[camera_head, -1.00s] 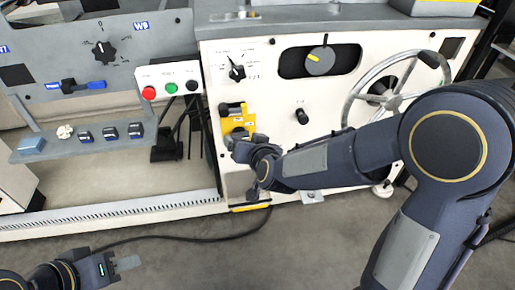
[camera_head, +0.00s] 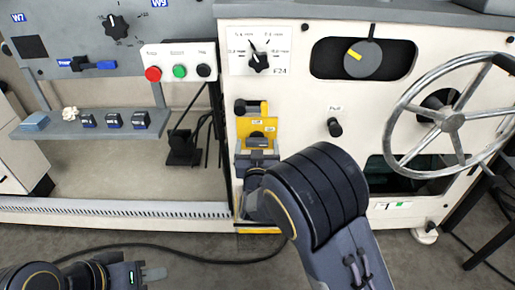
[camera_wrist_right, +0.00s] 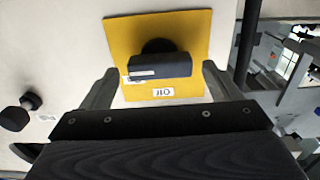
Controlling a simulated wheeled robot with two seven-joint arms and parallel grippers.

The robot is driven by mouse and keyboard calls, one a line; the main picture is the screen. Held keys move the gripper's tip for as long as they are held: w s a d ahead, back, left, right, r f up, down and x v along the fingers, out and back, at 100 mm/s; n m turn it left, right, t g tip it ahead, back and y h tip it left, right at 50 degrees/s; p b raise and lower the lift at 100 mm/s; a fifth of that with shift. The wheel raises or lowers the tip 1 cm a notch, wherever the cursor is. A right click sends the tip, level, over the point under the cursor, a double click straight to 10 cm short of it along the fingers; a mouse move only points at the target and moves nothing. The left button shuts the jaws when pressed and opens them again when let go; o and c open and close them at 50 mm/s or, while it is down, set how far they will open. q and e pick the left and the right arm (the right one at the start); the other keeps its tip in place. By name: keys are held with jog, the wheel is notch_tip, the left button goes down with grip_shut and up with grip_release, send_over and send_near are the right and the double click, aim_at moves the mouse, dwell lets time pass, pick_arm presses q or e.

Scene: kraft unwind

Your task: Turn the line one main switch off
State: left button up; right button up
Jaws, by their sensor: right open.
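In the wrist view a yellow switch plate (camera_wrist_right: 186,26) carries a black bar-shaped handle (camera_wrist_right: 160,66), lying crosswise, and a small lettered label (camera_wrist_right: 163,92). My right gripper (camera_wrist_right: 159,74) is open, with one finger on each side of the handle; neither is seen gripping it. In the head view the yellow plate (camera_head: 257,126) is on the cream machine panel, with my right gripper (camera_head: 257,152) over its lower part. A black handle (camera_head: 251,107) shows above, on yellow. Which switch is line one cannot be read. My left gripper (camera_head: 150,273) is low at the left, away from the panel.
A handwheel (camera_head: 449,120) and a black pull knob (camera_head: 335,127) stand to the right. A rotary selector (camera_head: 257,60) is above. A box with red, green and black buttons (camera_head: 179,71) is at the upper left. A cable (camera_head: 200,260) lies on the floor.

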jog(key=shift+w, duration=0.45)
jog(key=c, duration=1)
